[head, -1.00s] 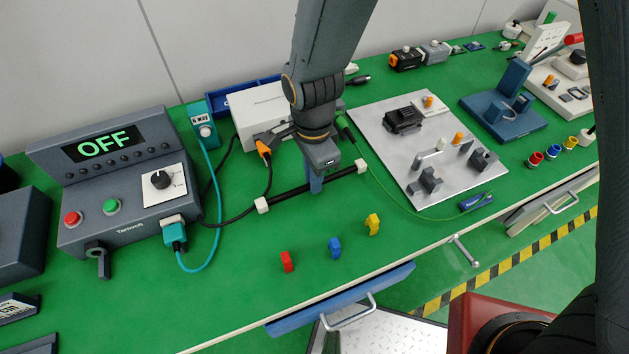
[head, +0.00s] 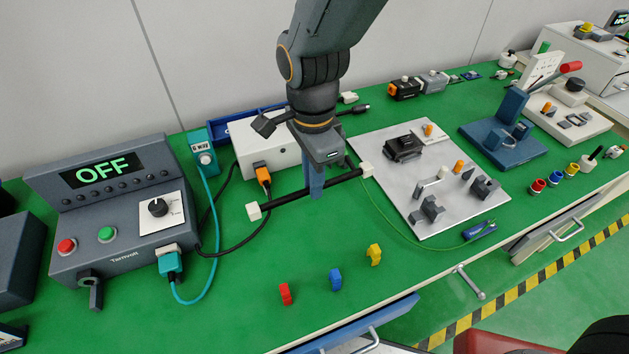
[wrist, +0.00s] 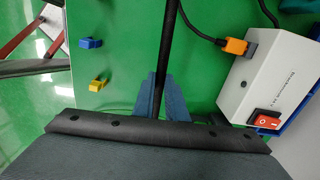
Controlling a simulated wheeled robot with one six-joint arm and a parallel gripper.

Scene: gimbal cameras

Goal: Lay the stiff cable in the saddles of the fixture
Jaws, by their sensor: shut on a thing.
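The stiff cable is a straight black rod (head: 290,199) with a white block at each end. My gripper (head: 316,190) is shut around its middle and holds it level, apparently a little above the green bench. In the wrist view the black rod (wrist: 170,40) runs up from between the blue fingers (wrist: 160,90); its end blocks are out of that view. The likely fixture is the grey plate (head: 396,170) right of my gripper. It bears grey notched blocks that look like saddles, one near the front (head: 427,212) and one at the right (head: 485,188).
Red (head: 285,294), blue (head: 335,279) and yellow (head: 374,255) pieces lie in front of the cable. A white box (head: 262,145) with an orange plug stands behind it. A blue stand (head: 505,135) is farther right.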

